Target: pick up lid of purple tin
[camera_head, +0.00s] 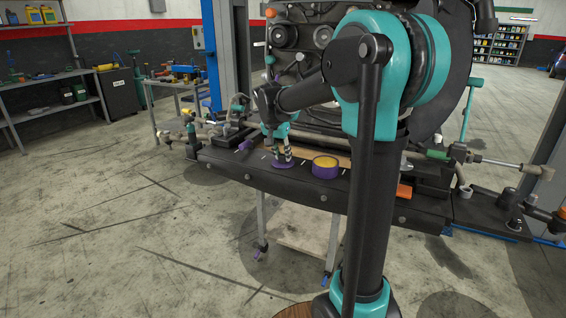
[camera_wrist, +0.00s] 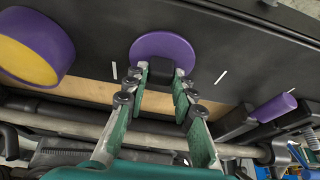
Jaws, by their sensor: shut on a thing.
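The purple tin (camera_head: 325,168) stands open on the black bench, its yellow inside showing. It also shows at the left of the wrist view (camera_wrist: 62,28). The lid (camera_head: 283,166) is a flat purple disc to the left of the tin in the head view, apart from it. In the wrist view the lid (camera_wrist: 160,42) is at the top middle, with a dark knob on its near side. My gripper (camera_head: 284,153) is above the lid, fingers pointing down, shut on the knob between its fingertips (camera_wrist: 160,82). I cannot tell whether the lid touches the bench.
A small purple piece (camera_head: 245,145) lies left of the lid on the black bench (camera_head: 235,167). A wooden strip (camera_wrist: 85,89) runs beside the lid. A large engine (camera_head: 300,90) stands behind. An orange piece (camera_head: 404,190) lies to the right. The floor in front is open.

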